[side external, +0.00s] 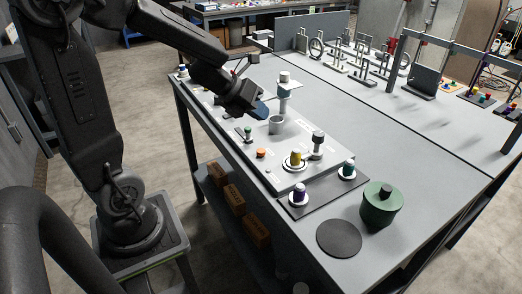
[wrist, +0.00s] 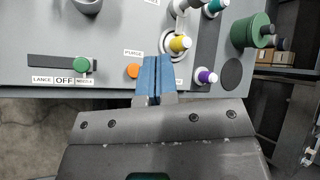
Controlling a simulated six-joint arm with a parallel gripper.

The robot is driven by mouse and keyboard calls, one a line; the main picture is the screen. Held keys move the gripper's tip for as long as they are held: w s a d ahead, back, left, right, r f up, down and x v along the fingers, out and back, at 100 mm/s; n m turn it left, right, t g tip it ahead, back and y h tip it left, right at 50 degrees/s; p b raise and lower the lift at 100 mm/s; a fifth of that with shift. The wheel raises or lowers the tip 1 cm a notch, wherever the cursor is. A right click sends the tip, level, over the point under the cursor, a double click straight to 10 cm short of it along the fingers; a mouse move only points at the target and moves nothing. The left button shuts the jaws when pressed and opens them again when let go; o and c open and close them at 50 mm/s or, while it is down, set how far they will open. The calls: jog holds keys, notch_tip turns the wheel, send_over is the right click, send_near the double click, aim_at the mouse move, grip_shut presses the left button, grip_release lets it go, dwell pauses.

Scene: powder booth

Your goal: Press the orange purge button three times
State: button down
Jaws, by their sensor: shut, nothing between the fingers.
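The orange purge button (side external: 261,153) is a small round cap on the light grey panel (side external: 225,125). In the wrist view the orange button (wrist: 133,71) lies just left of my fingertips, under a "PURGE" label, fully visible. My gripper (side external: 262,109) has blue fingers and hangs above the panel in the side view, apart from the button. In the wrist view my gripper (wrist: 158,60) shows its two blue fingers shut together with nothing between them.
A green knob (wrist: 81,64) on a dark slot sits left of the button. A yellow knob (wrist: 180,44) and a purple knob (wrist: 206,76) stand to its right. A grey cup (side external: 275,125) stands close to my gripper. A green canister (side external: 381,209) stands at the right.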

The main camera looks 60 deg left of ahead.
aim_at(260, 149)
jog(key=shift+f, duration=3.9)
jog(key=shift+f, duration=0.1)
jog(key=shift+f, duration=0.3)
jog(key=shift+f, duration=0.45)
jog(key=shift+r, duration=0.9)
jog(key=shift+r, duration=2.5)
